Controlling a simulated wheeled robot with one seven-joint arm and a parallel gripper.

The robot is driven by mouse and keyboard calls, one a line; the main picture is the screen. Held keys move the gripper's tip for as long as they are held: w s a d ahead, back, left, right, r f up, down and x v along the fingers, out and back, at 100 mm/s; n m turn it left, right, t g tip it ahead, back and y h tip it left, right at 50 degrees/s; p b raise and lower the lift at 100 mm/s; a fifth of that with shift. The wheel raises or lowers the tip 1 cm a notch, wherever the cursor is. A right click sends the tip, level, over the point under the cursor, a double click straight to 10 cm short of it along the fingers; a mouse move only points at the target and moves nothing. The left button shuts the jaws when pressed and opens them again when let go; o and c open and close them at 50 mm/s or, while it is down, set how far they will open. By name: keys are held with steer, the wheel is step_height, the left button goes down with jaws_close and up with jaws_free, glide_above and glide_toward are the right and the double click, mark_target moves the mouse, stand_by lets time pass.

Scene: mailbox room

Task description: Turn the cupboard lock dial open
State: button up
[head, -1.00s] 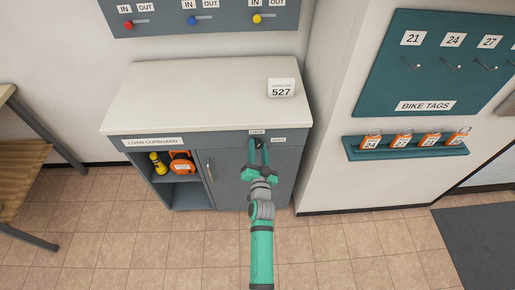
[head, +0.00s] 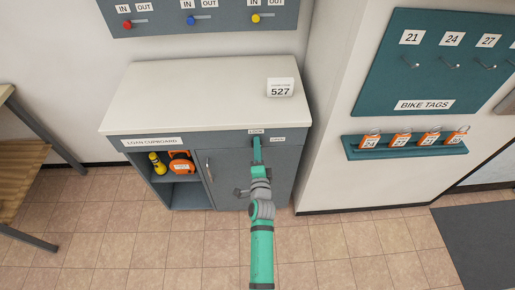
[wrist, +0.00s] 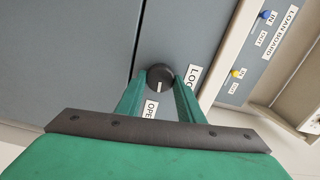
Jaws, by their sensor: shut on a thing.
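The lock dial (wrist: 160,75) is a round black knob on the grey cupboard front. In the wrist view its white mark points down, roughly toward the OPEN label (wrist: 150,109); the partly covered LOCK label (wrist: 193,76) is to its right. My gripper (wrist: 161,80) is shut on the dial, one green finger at each side. In the head view my gripper (head: 257,143) is at the upper right of the loan cupboard (head: 153,141) front, seen edge-on, and hides the dial.
Left of the cupboard door (head: 224,180), an open shelf holds a yellow item (head: 157,162) and an orange item (head: 181,161). A wall juts out to the right, with a teal tag shelf (head: 405,149). The floor in front is clear.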

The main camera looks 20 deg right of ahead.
steer(key=shift+m, duration=0.6)
steer(key=o, duration=1)
steer(key=shift+o, duration=0.2)
steer(key=v, duration=1)
steer(key=shift+s, duration=0.4)
steer(key=shift+a, duration=0.1)
